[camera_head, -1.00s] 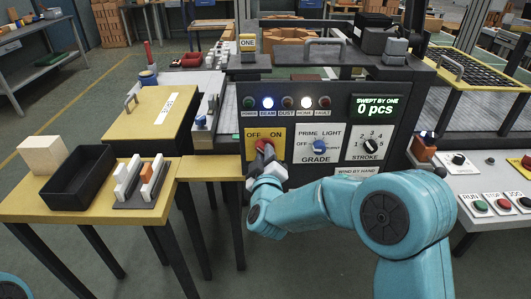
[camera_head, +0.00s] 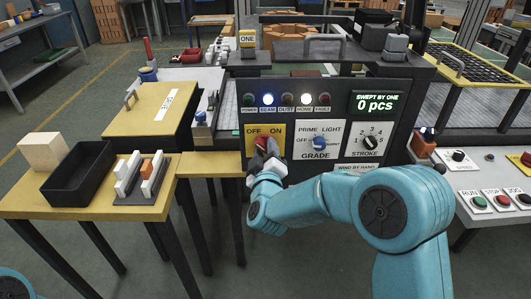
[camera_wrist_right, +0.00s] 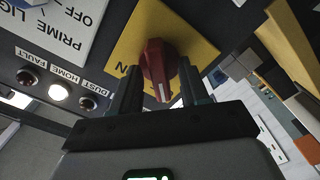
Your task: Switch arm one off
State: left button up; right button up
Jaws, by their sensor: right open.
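The red rotary knob (camera_head: 261,143) sits on a yellow plate (camera_head: 279,130) marked OFF and ON, on the dark control panel. My right gripper (camera_head: 264,157) is in front of it and hides part of it. In the right wrist view, the red knob (camera_wrist_right: 158,68) stands between the two dark fingers of my right gripper (camera_wrist_right: 158,92), which are open, one on each side. The knob's white pointer mark faces the gripper's palm; the plate's lettering is mostly hidden there. My left gripper is not in view.
Right of the yellow plate are the PRIME LIGHT grade dial (camera_head: 319,142) and STROKE dial (camera_head: 370,143). Lamps (camera_head: 287,99) and a display (camera_head: 377,104) reading 0 pcs are above. A yellow-topped table (camera_head: 60,205) with a black tray (camera_head: 79,174) stands left.

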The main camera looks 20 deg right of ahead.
jog(key=v, duration=1.6)
jog(key=shift+s+b, duration=0.15)
jog(key=shift+b, duration=0.25)
